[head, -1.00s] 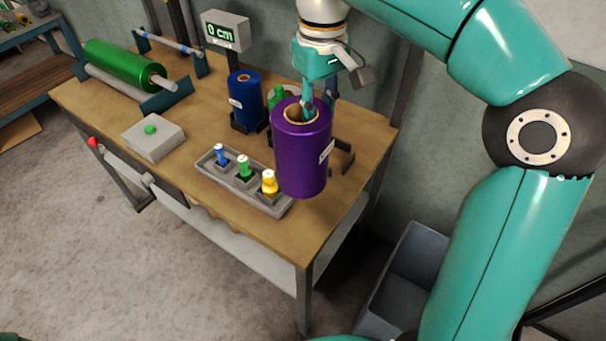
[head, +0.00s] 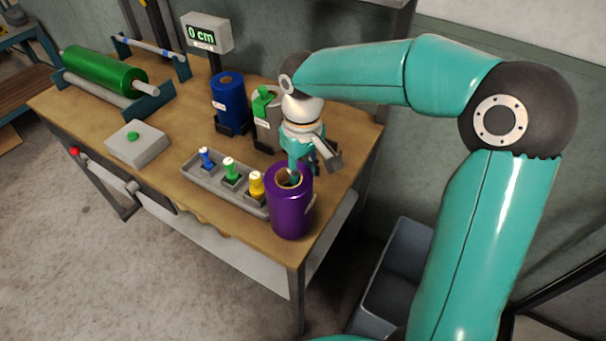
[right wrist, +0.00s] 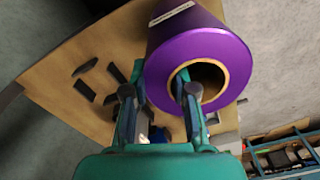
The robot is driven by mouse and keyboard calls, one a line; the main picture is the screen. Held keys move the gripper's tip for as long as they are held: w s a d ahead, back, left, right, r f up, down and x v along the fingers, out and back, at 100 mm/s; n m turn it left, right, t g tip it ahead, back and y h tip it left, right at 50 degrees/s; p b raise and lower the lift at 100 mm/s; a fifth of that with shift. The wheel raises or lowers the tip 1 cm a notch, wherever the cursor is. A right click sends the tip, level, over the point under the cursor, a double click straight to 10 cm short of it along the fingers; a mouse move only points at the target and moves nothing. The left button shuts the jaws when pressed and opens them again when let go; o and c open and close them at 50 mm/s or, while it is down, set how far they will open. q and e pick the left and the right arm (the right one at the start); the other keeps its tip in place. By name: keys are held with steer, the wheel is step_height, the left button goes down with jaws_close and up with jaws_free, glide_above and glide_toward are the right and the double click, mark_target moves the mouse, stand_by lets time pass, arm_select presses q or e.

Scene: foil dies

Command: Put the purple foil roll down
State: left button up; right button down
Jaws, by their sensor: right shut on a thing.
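The purple foil roll (head: 289,212) is upright at the front right corner of the table, just right of the small tray. My right gripper (head: 292,178) reaches down to its top end from above. In the right wrist view, the purple roll (right wrist: 196,45) fills the upper middle, and the gripper's fingers (right wrist: 155,95) are shut on the wall of its core, one finger inside the hole. I cannot tell whether the roll's bottom touches the table. My left gripper is not in view.
The grey tray (head: 215,183) with small blue, green and yellow handled pieces stands close left of the roll. A blue roll (head: 229,100) and a grey roll (head: 268,125) stand behind. A green roll (head: 103,70) lies on a stand at the left. A grey bin (head: 398,270) is below right.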

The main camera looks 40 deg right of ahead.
steer(key=shift+f, duration=0.9)
steer(key=c, duration=1.4)
jaws_free()
steer(key=shift+f, duration=0.1)
steer(key=o, duration=0.5)
steer(key=shift+c, duration=0.2)
